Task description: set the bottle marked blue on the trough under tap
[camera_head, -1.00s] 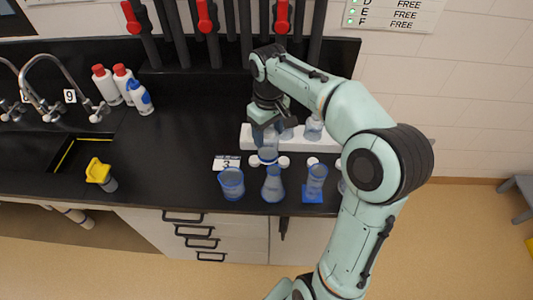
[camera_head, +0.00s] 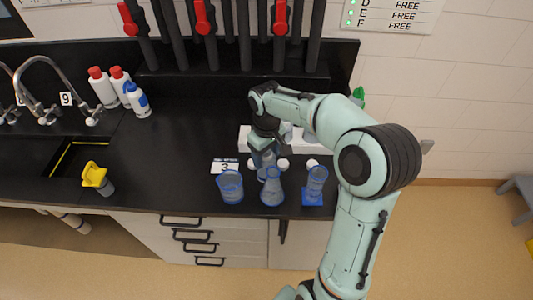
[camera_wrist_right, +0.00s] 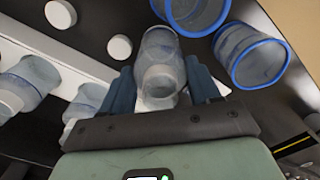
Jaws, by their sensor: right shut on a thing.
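My right gripper (camera_head: 264,152) is shut on a clear bottle (camera_wrist_right: 160,62), which sits between its two fingers in the wrist view (camera_wrist_right: 162,90). In the head view the bottle is mostly hidden by the gripper, in front of a white rack (camera_head: 243,138). I cannot read a mark on the bottle. Other clear bottles stand along the rack; one shows in the wrist view (camera_wrist_right: 30,80). A tap (camera_head: 40,75) with a sign 9 curves over the dark sink trough (camera_head: 58,150) at the left. My left gripper is not in view.
White caps (camera_head: 283,163) lie by the rack. A yellow-topped object (camera_head: 96,175) and white bottles (camera_head: 103,88) stand left.

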